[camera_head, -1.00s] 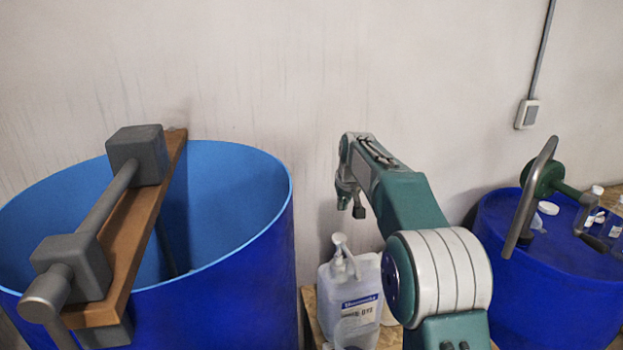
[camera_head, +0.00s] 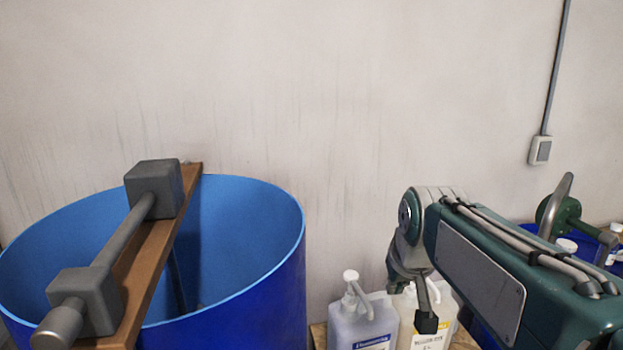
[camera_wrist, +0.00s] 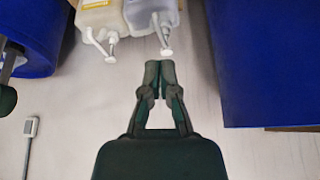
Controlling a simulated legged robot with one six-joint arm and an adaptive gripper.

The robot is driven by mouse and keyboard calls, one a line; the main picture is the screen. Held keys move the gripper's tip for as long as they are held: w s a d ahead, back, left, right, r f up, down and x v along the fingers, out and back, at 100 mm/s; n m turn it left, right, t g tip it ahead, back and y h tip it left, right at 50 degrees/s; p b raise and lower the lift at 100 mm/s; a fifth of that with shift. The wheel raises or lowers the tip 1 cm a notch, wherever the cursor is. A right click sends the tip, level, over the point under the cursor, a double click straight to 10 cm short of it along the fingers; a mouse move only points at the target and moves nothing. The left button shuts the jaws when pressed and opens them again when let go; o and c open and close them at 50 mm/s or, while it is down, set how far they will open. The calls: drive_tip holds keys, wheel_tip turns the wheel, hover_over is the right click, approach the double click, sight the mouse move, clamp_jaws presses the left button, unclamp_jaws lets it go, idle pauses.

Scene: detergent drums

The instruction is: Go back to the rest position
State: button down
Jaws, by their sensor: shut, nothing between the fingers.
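My gripper (camera_head: 426,322) hangs pointing down at the end of my arm in the head view, in front of the light jugs. Its fingers are together and empty. In the wrist view my gripper (camera_wrist: 159,68) shows two dark fingers meeting at their tips, close in the picture to the white pump top of the grey jug. I cannot tell whether they touch it. The grey jug (camera_head: 362,326) with a pump top stands left of the gripper in the head view. A yellow-labelled jug (camera_head: 443,308) is partly hidden behind the gripper.
A large open blue drum (camera_head: 290,290) stands at left, with a brown board (camera_head: 160,235) and grey crank across its rim. A green hand pump (camera_head: 562,216) stands at right, partly behind my arm. The pale wall (camera_head: 320,90) behind has a switch box (camera_head: 540,150).

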drive_tip(key=s+f, duration=0.4)
drive_tip(key=s, duration=0.5)
drive_tip(key=s+d+f, duration=0.1)
drive_tip(key=s+f, duration=0.3)
drive_tip(key=s, duration=0.5)
drive_tip(key=shift+m, duration=0.4)
drive_tip(key=shift+d, duration=0.1)
drive_tip(key=shift+s+d, duration=0.15)
drive_tip(key=shift+s, duration=0.05)
